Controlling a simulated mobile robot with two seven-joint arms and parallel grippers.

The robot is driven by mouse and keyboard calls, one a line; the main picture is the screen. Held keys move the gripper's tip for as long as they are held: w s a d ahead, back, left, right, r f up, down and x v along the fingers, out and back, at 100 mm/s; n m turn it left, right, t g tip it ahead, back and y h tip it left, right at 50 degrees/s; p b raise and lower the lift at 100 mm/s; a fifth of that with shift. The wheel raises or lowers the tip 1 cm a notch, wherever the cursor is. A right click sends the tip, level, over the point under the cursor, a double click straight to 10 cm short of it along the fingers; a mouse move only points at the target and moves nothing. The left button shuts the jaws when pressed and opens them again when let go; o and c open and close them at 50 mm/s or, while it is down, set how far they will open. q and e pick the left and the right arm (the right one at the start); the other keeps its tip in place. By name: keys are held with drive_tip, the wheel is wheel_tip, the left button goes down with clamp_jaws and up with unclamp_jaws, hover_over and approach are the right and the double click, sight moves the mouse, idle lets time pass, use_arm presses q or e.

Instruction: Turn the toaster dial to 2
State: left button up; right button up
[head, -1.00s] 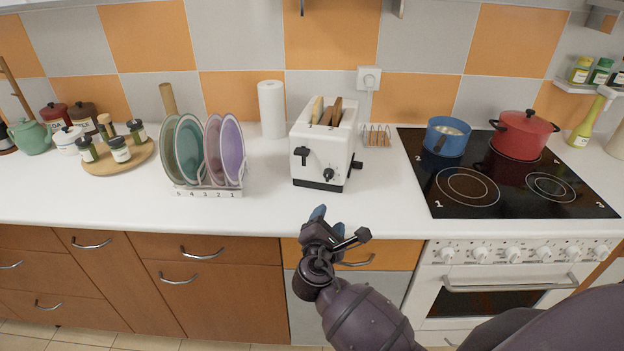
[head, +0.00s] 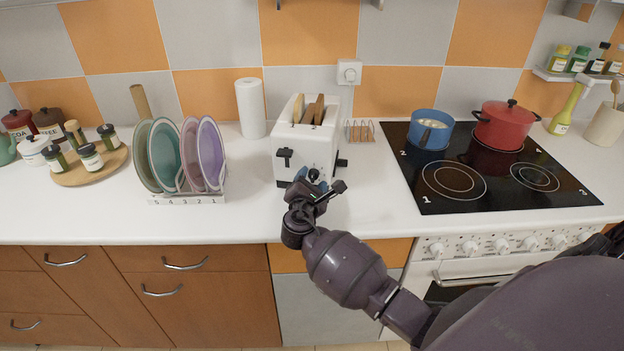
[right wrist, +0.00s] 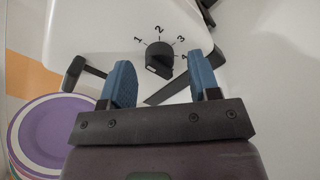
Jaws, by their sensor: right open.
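The white toaster (head: 292,150) stands on the counter with bread slices in its slots. Its black dial (right wrist: 159,58) shows in the right wrist view, ringed by the numbers 1 to 4, with a pale mark on its lower left side. In the head view the dial (head: 314,175) sits low on the toaster's front, partly behind my fingers. My right gripper (head: 314,186) is open in front of it. In the right wrist view the dial appears between the blue fingers, and I cannot tell whether they touch it. My left gripper is not in view.
A dish rack (head: 188,198) with several plates stands left of the toaster, and a paper roll (head: 250,108) behind. A small metal rack (head: 360,131) and the black stove (head: 480,195) with blue and red pots are on the right.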

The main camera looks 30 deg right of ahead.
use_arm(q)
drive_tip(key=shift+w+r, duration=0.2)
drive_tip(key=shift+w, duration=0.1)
use_arm(e)
drive_tip(key=shift+w+d, duration=0.3)
drive_tip(key=shift+w, duration=0.05)
drive_tip(key=c, duration=0.9)
drive_tip(key=shift+f+m, duration=0.1)
drive_tip(key=shift+m, duration=0.2)
drive_tip(key=m+b, duration=0.2)
drive_tip(key=shift+f+m, duration=0.1)
drive_tip(key=shift+m, duration=0.2)
drive_tip(key=m+b, duration=0.2)
drive_tip(key=m, duration=0.2)
drive_tip(key=shift+m+b, duration=0.7)
drive_tip(key=shift+m, duration=0.2)
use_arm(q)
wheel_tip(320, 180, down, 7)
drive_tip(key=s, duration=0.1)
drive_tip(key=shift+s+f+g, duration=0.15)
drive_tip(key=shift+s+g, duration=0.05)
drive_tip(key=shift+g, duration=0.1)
use_arm(e)
drive_tip(key=shift+m, duration=0.3)
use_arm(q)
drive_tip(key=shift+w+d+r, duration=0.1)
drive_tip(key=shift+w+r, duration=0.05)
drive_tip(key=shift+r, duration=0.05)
use_arm(e)
drive_tip(key=shift+r, duration=0.2)
